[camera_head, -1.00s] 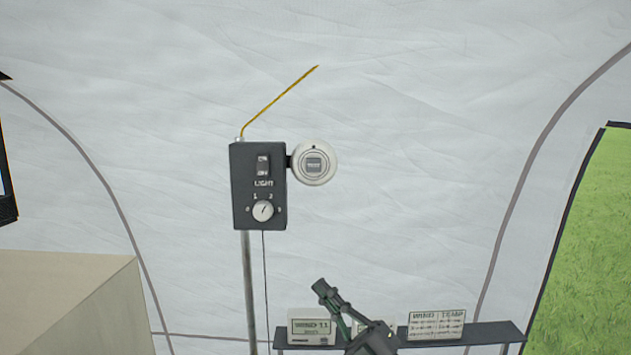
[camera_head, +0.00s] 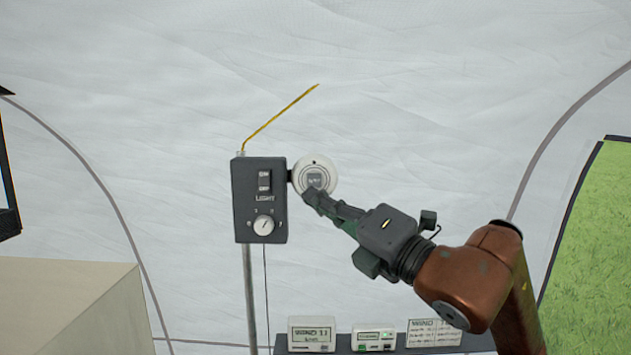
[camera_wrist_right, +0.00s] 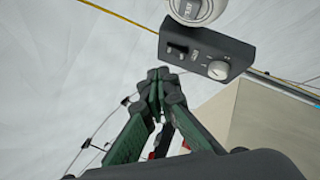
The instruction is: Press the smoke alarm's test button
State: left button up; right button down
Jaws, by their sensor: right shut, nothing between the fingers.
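The smoke alarm (camera_head: 314,168) is a round white disc fixed to the right side of a dark control box (camera_head: 259,200). Its grey square test button (camera_head: 315,179) is in its middle. My right gripper (camera_head: 314,197) is shut and empty; in the head view its tips overlap the alarm's lower edge, just below the button. I cannot tell whether they touch. In the right wrist view the alarm (camera_wrist_right: 198,8) is cut by the top edge, and the shut fingertips (camera_wrist_right: 160,80) show below and left of it, apart in the picture. My left gripper is not in view.
The box carries a light switch (camera_head: 264,181) and a white dial (camera_head: 264,225), on a metal pole (camera_head: 249,290). A yellow rod (camera_head: 280,118) rises from it. A shelf (camera_head: 440,347) with small devices stands below. A beige block (camera_head: 70,305) is at lower left.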

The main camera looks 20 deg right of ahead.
aim_at(317, 187)
jog(key=w+d+p, duration=0.2)
jog(key=w+p, duration=0.2)
jog(key=w, duration=0.4)
jog(key=shift+w+d, duration=0.2)
jog(key=shift+w, duration=0.05)
dwell(1.5)
jog(key=shift+w+d, duration=0.1)
jog(key=shift+w, duration=0.3)
